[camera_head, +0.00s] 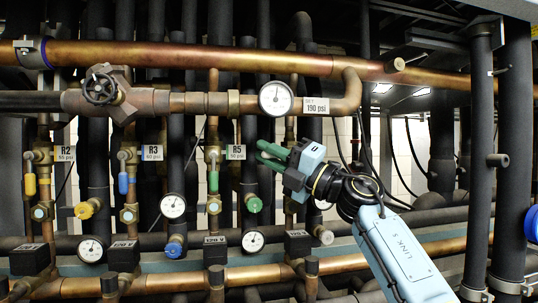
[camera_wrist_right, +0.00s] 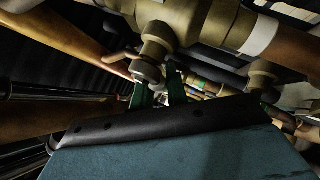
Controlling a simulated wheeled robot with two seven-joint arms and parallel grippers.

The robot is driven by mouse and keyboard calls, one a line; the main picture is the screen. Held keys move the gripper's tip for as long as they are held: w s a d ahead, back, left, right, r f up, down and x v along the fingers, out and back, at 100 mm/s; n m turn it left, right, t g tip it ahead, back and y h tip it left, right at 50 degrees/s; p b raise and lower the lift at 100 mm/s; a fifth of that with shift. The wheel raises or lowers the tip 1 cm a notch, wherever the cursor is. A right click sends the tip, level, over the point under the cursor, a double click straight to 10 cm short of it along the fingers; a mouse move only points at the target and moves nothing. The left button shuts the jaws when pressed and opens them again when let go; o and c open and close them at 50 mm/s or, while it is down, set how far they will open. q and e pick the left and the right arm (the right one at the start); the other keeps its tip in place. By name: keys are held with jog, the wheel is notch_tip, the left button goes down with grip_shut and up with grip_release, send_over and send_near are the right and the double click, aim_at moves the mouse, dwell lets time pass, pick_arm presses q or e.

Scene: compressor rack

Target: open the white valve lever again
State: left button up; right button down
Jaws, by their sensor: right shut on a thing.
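My right gripper (camera_head: 268,154) reaches in from the right in the head view, its green fingers pointing left in front of the fourth valve column, right of the R5 tag. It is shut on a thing. In the right wrist view its green fingers (camera_wrist_right: 160,92) are close together below a brass valve body (camera_wrist_right: 152,50), with a narrow pale strip between them. That strip fits the white valve lever, but the gripper hides most of it, so its angle cannot be told. My left gripper is not in view.
Yellow (camera_head: 30,185), blue (camera_head: 123,183) and green (camera_head: 213,181) levers hang down on the columns to the left. A round gauge (camera_head: 275,98) sits above my gripper beside the 190 psi tag (camera_head: 316,106). A copper pipe (camera_head: 200,57) crosses above. Dark vertical pipes (camera_head: 480,160) stand right.

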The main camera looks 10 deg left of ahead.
jog(key=n+g+h+p, duration=0.1)
jog(key=f+n+h+p, duration=0.1)
jog(key=p, duration=0.1)
jog(key=shift+w+d+f+n+g, duration=0.1)
jog(key=shift+d+f+n+g, duration=0.05)
jog(key=shift+n+g, duration=0.2)
jog(key=shift+w+d+f+n+g+h+p, duration=0.1)
jog(key=shift+d+f+n+g+h+p, duration=0.1)
jog(key=shift+f+n+h+p, duration=0.5)
jog(key=shift+d+f+n+g+h+p, duration=0.2)
jog(key=shift+n+h+p, duration=0.25)
jog(key=shift+h+p, duration=0.45)
jog(key=shift+a+f, duration=0.1)
jog(key=c, duration=1.4)
grip_release()
